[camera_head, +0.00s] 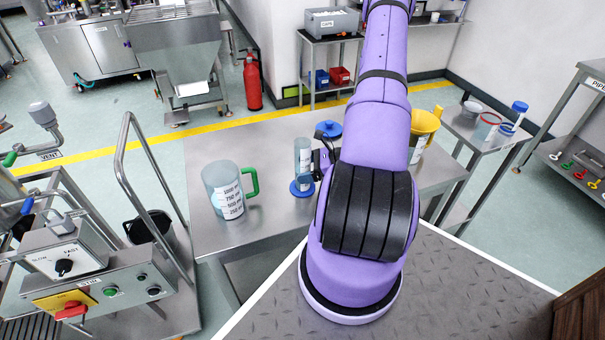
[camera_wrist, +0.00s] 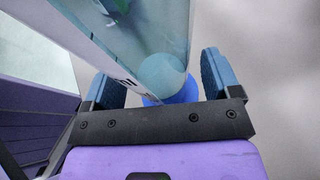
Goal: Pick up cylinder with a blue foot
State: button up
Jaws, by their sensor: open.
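The cylinder (camera_head: 303,158) is clear with dark markings and stands upright on its blue foot (camera_head: 301,188) on the steel table (camera_head: 222,250). My gripper (camera_head: 321,162) is beside the cylinder's right side, partly hidden behind my purple arm. In the wrist view, my gripper (camera_wrist: 162,85) is open, with blue fingertips apart. The clear cylinder (camera_wrist: 135,45) runs between them, with its blue foot (camera_wrist: 182,92) beyond. A gap shows by the right finger. I cannot tell whether the left finger touches the cylinder.
A measuring jug (camera_head: 224,192) with a green handle stands left of the cylinder. A blue round piece (camera_head: 328,129) is just behind it. A yellow funnel-like vessel (camera_head: 424,125) stands right of my arm. A side table (camera_head: 480,140) at right holds several containers.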

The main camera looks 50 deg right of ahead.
jog(key=c, duration=1.1)
jog(key=shift+c, duration=0.2)
jog(key=shift+r, duration=0.15)
